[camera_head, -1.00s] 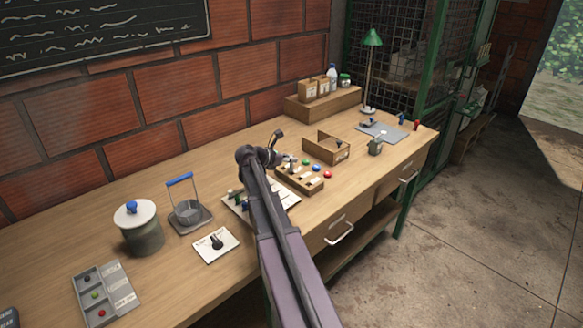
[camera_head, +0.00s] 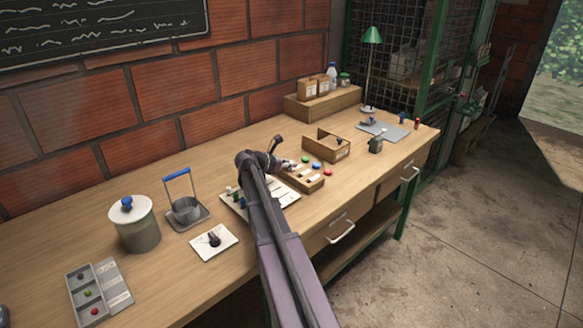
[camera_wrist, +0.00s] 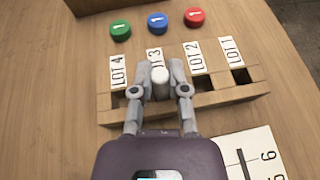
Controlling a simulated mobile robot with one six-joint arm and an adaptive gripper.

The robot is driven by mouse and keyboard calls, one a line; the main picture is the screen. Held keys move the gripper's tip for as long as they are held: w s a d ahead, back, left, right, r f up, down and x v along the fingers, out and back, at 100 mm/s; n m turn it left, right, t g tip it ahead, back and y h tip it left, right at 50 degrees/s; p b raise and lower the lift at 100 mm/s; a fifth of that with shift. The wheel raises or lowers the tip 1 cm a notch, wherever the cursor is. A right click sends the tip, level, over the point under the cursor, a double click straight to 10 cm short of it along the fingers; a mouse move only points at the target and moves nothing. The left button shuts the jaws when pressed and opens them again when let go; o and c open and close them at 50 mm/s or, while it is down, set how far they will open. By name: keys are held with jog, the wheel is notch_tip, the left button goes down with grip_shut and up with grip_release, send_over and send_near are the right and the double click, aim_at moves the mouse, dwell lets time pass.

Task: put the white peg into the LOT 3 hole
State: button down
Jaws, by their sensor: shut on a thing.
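The white peg (camera_wrist: 160,82) stands between the fingers of my gripper (camera_wrist: 160,74), which is shut on it, in the wrist view.
A white numbered board (camera_wrist: 250,152) lies nearer at the right. An open wooden box (camera_head: 340,154) stands behind. A lidded jar (camera_head: 138,232) stands far left.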

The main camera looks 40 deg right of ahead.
jog(key=shift+f, duration=0.15)
jog(key=c, duration=0.6)
grip_release()
jog(key=shift+c, duration=0.2)
jog(key=shift+r, duration=0.2)
jog(key=shift+a+r, duration=0.15)
jog(key=shift+a, duration=0.15)
jog(key=p+v, duration=0.4)
jog(key=v, duration=0.7)
jog(key=shift+a+p, duration=0.15)
jog(key=shift+p, duration=0.2)
